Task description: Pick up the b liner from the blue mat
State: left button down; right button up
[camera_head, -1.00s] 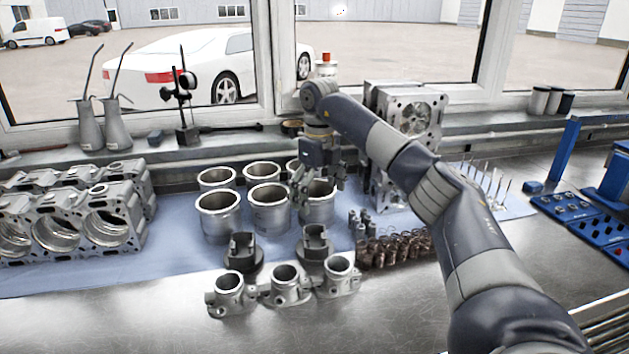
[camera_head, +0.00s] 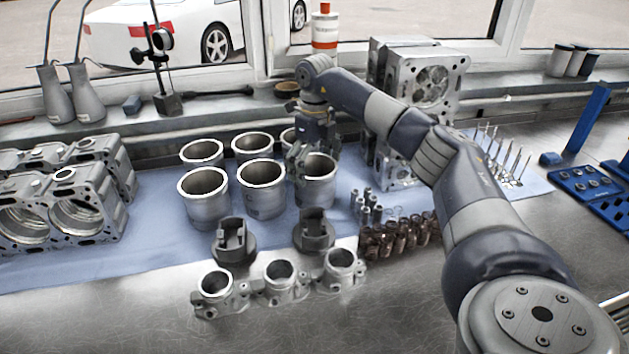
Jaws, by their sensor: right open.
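Several grey metal cylinder liners stand upright in two rows on the blue mat (camera_head: 160,225). The front row has a left liner (camera_head: 205,200), a middle liner (camera_head: 262,192) and a right liner (camera_head: 317,188). Behind them are a back left liner (camera_head: 202,153), a back middle liner (camera_head: 253,148) and a back right liner (camera_head: 288,138), mostly hidden by my gripper. No marking shows which is the b liner. My right gripper (camera_head: 314,156) is open, pointing down at the rim of the front right liner; whether it touches is unclear. My left gripper is out of view.
Two dark holders (camera_head: 233,241) and a row of metal housings (camera_head: 280,283) stand in front of the liners. Engine blocks (camera_head: 75,205) are at left, a cylinder head (camera_head: 425,80) behind my arm. Springs (camera_head: 395,238) and small pins crowd the right side.

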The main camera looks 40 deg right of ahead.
notch_tip(320, 180, down, 5)
jog(key=shift+r, duration=0.2)
jog(key=shift+c, duration=0.2)
jog(key=c, duration=0.9)
jog(key=shift+r, duration=0.1)
jog(key=shift+c, duration=0.9)
jog(key=shift+r, duration=0.1)
